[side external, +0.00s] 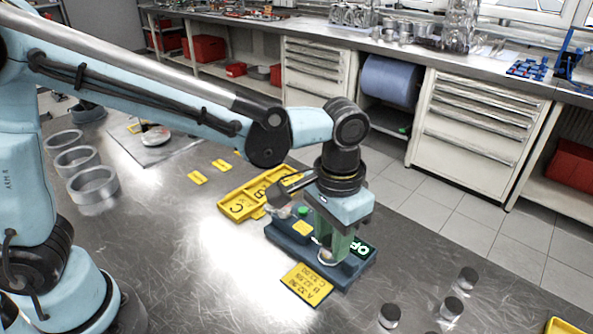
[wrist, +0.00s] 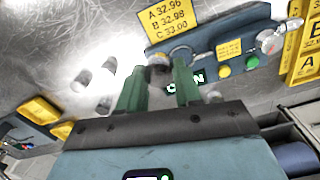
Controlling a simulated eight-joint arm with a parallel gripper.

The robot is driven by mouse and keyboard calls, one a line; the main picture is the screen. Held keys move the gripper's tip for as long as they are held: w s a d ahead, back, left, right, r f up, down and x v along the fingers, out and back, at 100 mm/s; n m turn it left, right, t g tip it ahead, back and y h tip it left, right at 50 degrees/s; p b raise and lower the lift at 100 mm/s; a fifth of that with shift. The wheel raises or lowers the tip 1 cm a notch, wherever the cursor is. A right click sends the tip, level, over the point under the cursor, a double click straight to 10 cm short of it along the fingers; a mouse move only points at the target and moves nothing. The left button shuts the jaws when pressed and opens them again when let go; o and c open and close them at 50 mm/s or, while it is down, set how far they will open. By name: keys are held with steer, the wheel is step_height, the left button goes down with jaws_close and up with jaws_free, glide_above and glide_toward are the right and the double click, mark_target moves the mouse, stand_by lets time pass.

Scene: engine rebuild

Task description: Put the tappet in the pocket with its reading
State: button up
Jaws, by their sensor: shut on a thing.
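My gripper (side external: 329,248) points down over the dark blue gauge (side external: 290,243), its green fingers shut on a small metal tappet (side external: 325,257). In the wrist view the tappet (wrist: 159,62) shows between the fingertips (wrist: 158,73), at the gauge's end. Whether it rests on the gauge is unclear. The gauge's green-lit display (side external: 362,248) is partly hidden by the fingers and seems to read OPEN. A yellow card (side external: 302,284) lists A 32.96, B 32.98, C 33.00. The yellow pocket tray (side external: 238,207) lies behind the gauge; letters B and C show, and my gripper hides its far end.
Yellow bins (side external: 565,326) sit at the right corner. Several metal rings (side external: 93,187) stand at left, and small yellow labels (side external: 198,177) lie behind the tray. The bench left of the gauge is clear.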

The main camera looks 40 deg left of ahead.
steer(key=s+d+r, duration=0.4)
steer(key=s, duration=0.1)
glide_above(284, 179)
steer(key=shift+n, duration=0.4)
steer(key=f, duration=0.8)
steer(key=shift+d, duration=0.2)
steer(key=shift+w+a+f, duration=0.1)
steer(key=shift+a+f, duration=0.15)
steer(key=shift+f, duration=1.85)
steer(key=shift+f, duration=0.1)
steer(key=o, duration=0.7)
steer(key=shift+o, duration=0.2)
